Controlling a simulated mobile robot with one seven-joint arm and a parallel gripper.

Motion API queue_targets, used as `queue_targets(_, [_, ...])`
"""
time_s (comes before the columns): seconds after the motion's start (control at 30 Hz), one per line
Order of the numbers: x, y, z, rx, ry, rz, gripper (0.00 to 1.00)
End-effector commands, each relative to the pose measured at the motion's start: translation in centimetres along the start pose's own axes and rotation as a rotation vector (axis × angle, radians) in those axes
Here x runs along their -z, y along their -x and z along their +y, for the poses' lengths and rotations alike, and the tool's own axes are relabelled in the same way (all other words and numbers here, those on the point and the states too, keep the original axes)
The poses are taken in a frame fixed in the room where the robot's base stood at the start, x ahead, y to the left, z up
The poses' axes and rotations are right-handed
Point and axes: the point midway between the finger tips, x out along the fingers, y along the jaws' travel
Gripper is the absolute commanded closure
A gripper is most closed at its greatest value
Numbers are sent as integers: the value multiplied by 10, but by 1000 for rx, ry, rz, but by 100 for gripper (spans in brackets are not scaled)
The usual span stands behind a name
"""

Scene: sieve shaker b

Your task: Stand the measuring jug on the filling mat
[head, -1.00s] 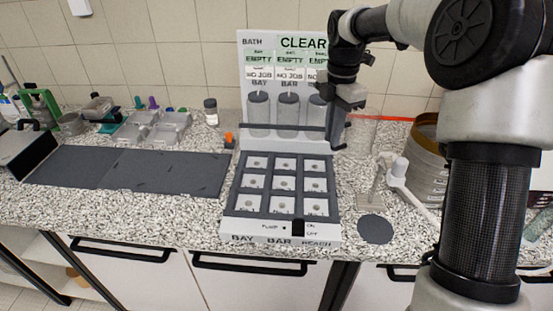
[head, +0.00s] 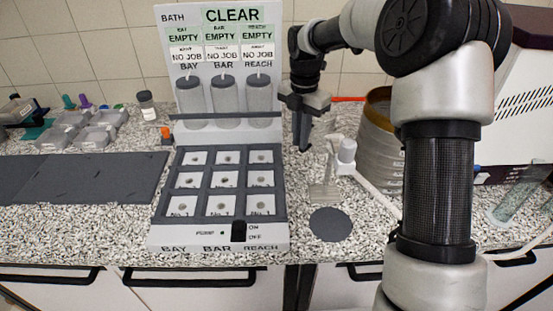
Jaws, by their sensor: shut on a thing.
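The filling mat appears to be the round dark grey disc (head: 331,225) lying bare on the speckled worktop, right of the sieve panel. My gripper (head: 303,147) points down above the worktop, behind and a little left of the disc. Its fingers look closed. The measuring jug is hard to make out; it seems to be clear, with only a faint outline just right of my fingers, and the gripper and the pale speckle hide its shape. I cannot tell whether its base touches the worktop.
A white spout on a stand (head: 346,150) rises behind the disc, with a pale hose running right. The white panel (head: 217,240) with a grid of pads and clear cylinders stands left. A dark flat mat (head: 90,178) lies far left.

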Motion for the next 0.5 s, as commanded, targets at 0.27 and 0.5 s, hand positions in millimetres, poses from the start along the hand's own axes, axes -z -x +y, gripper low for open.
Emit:
queue_targets(0.27, [0,-37,0,1,0,2,100])
queue_targets(0.5, [0,-75,0,2,1,2,100])
